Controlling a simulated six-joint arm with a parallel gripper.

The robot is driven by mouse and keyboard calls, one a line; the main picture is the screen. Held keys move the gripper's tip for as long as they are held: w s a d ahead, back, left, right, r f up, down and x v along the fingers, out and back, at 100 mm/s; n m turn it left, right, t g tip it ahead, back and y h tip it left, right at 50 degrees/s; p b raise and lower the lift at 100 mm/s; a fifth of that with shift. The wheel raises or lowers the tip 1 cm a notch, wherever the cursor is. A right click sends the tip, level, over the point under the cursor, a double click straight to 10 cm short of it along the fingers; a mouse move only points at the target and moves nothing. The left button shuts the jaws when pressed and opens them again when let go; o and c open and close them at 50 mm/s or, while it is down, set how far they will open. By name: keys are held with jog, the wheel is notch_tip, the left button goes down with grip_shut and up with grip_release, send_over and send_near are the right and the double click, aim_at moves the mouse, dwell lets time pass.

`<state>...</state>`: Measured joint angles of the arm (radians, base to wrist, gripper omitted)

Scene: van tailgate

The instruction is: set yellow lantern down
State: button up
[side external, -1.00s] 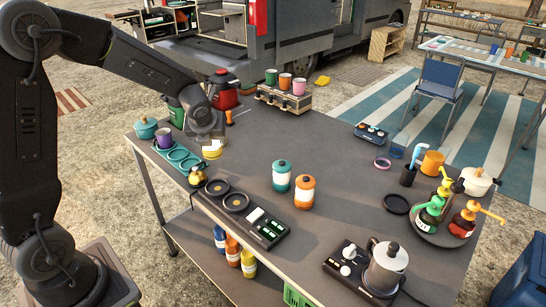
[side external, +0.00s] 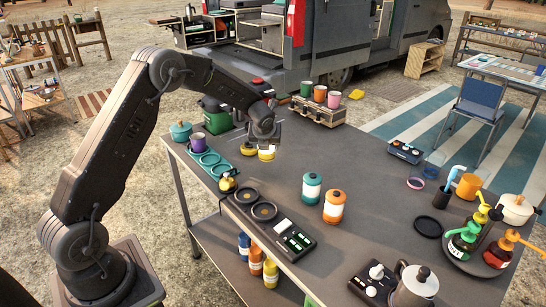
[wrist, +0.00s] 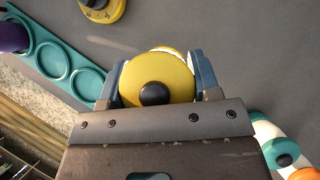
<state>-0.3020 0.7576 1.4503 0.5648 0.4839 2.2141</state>
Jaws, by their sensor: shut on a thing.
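My gripper (side external: 265,139) points down over the back left part of the grey table. It is shut on the yellow lantern (side external: 267,154), whose lower part shows under the jaws. In the wrist view, the lantern's yellow round top with a dark knob (wrist: 172,72) sits between the two blue fingers (wrist: 158,82). A pale band shows along the lantern's far edge. I cannot tell whether its base touches the table.
A yellow round dial-like thing (side external: 247,150) stands close to the left. The teal ring tray (side external: 209,160) holds a purple cup (side external: 198,142). A teal canister (side external: 312,188) and an orange canister (side external: 334,207) stand in front. The table centre (side external: 350,165) is clear.

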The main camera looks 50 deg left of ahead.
aim_at(271, 153)
jog(key=shift+w+d+f, duration=0.45)
jog(key=shift+w, duration=0.1)
jog(key=shift+f, duration=2)
jog(key=o, duration=1)
jog(key=shift+f, duration=0.15)
